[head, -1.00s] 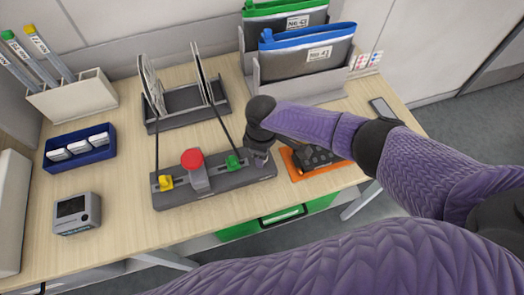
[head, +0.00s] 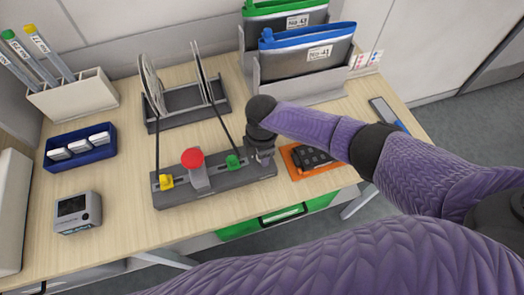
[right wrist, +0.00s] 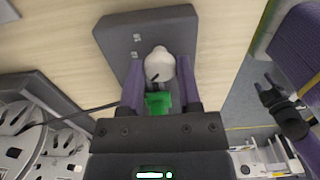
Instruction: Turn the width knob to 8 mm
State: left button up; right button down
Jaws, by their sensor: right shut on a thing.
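The width knob (right wrist: 158,64) is a white round knob with a dark pointer line. It sits on the grey feeder fixture (right wrist: 118,35), which has small pale marks beside it. My right gripper (right wrist: 160,78) is shut on the knob, one purple finger on each side. In the head view my right gripper (head: 262,152) is at the right end of the fixture (head: 215,190) and hides the knob. A green block (right wrist: 158,103) shows between the fingers, nearer the palm. The setting is too small to read. My left gripper (right wrist: 268,90) hangs apart at the right, its fingers seemingly spread.
A calculator on an orange tray (head: 296,172) lies close right. A reel rack (head: 187,110) stands behind. A grey display box (head: 78,212) stands left.

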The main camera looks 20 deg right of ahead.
dwell(0.4)
jog(key=shift+c, duration=1.5)
grip_release()
notch_tip(320, 180, up, 9)
jog(key=p, duration=0.3)
jog(key=shift+r, duration=0.45)
